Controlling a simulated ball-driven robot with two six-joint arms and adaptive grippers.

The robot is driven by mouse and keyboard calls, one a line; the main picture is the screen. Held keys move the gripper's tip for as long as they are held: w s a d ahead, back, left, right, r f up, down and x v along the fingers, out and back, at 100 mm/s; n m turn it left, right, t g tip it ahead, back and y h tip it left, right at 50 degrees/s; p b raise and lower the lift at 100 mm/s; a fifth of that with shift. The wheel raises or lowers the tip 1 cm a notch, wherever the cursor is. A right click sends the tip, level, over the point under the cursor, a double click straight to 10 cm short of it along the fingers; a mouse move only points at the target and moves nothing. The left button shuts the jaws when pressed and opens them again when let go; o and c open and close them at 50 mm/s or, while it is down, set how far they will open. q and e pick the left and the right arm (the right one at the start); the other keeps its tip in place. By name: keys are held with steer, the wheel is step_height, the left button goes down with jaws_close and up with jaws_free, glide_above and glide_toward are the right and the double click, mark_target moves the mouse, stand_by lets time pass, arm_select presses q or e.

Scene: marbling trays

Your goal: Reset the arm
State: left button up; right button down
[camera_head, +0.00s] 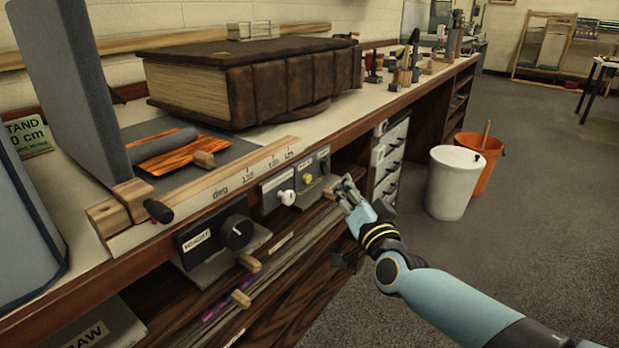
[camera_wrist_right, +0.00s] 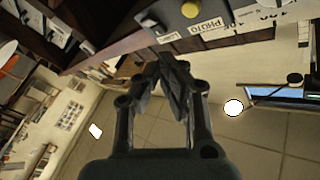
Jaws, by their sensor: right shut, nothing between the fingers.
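My right gripper (camera_head: 347,190) is in front of the bench at the right end of the control panel, with its blue arm coming in from the lower right. In the right wrist view my gripper (camera_wrist_right: 170,62) is shut, with its fingertips together and nothing between them. The fingertips appear close to the panel's PHOTO label (camera_wrist_right: 205,29), but I cannot tell whether they touch. The yellow knob (camera_head: 308,178) and white knob (camera_head: 287,197) are left of the gripper; the yellow knob also shows in the wrist view (camera_wrist_right: 191,9). My left gripper is not in view.
A black dial (camera_head: 236,231) and wooden handles (camera_head: 241,298) stick out of the bench front. A thick brown book (camera_head: 190,87) lies on the bench top. A white bin (camera_head: 450,185) and an orange bucket (camera_head: 486,160) stand on the floor.

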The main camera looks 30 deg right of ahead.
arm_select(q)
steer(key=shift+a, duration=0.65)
arm_select(e)
steer(key=s+a+f+n+g+y+p, duration=0.1)
steer(key=s+a+f+n+g, duration=0.15)
steer(key=s+f, duration=0.65)
steer(key=s+a+f+n+g+y, duration=0.1)
steer(key=s+f+g, duration=0.3)
steer(key=s+f, duration=0.55)
steer(key=s+a+f+n+g+y+p, duration=0.1)
steer(key=s+f+n+g, duration=0.15)
steer(key=s+f, duration=0.7)
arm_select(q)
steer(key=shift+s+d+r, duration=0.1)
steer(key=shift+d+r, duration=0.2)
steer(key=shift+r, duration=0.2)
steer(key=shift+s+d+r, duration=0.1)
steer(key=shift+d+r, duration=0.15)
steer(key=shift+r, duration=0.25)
arm_select(e)
steer(key=s+a+f+n+g, duration=0.1)
steer(key=s+f+g, duration=0.3)
steer(key=s, duration=0.9)
steer(key=s+a+f+n+g, duration=0.1)
steer(key=s+f+n+g, duration=0.2)
steer(key=s+f, duration=0.6)
steer(key=s+g, duration=0.2)
steer(key=s, duration=0.2)
steer(key=shift+s+a+n+y, duration=0.15)
steer(key=shift+s+n+y, duration=0.15)
